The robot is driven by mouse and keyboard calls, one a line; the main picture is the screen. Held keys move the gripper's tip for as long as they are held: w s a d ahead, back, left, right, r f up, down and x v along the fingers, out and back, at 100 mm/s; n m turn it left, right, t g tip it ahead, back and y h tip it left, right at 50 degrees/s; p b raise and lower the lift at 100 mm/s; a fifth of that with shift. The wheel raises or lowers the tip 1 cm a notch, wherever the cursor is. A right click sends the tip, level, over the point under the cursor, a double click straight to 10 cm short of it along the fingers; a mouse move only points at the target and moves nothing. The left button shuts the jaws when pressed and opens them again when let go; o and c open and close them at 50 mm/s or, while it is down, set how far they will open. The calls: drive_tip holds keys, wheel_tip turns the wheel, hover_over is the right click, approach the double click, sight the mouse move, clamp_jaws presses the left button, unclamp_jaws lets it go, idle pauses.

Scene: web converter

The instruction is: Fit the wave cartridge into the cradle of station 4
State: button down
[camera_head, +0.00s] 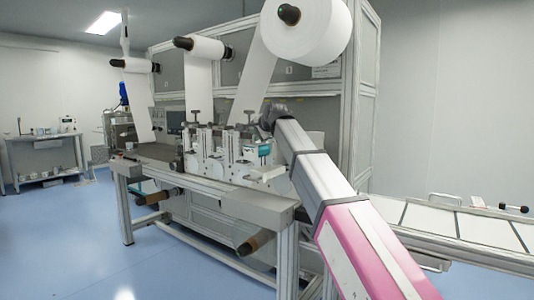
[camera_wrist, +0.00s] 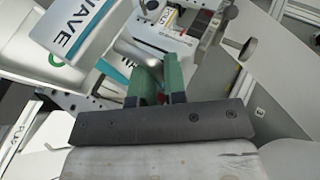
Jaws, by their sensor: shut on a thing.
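The wave cartridge (camera_wrist: 82,32) is a pale block lettered WAVE with a green ring, at the upper left of the wrist view. My gripper (camera_wrist: 159,72) has two green fingers close together at a silver, rounded grip beside the block; it is shut on the cartridge. The fingertip contact is partly hidden. In the head view my arm ends over the right end of the row of stations, and the arm hides the gripper. A teal part (camera_head: 263,148) shows there. I cannot tell which station is station 4, and its cradle is not clearly visible.
White stations (camera_head: 214,150) with knobs stand close together on the machine bench (camera_head: 215,188). White web hangs from large rolls (camera_head: 300,28) above them. A conveyor (camera_head: 440,220) runs at the right.

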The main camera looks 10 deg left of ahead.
sight(265, 153)
drive_tip(key=d+f, duration=0.1)
drive_tip(key=d, duration=0.1)
drive_tip(key=d+f, duration=0.1)
drive_tip(key=shift+d+f, duration=0.1)
drive_tip(key=shift+d, duration=0.25)
drive_tip(key=shift+s+d+f, duration=0.1)
drive_tip(key=shift+d+f, duration=0.05)
drive_tip(key=shift+f, duration=2.05)
drive_tip(key=c, duration=1.3)
unclamp_jaws()
drive_tip(key=shift+o, duration=0.7)
drive_tip(key=v, duration=1.2)
drive_tip(key=shift+r, duration=0.2)
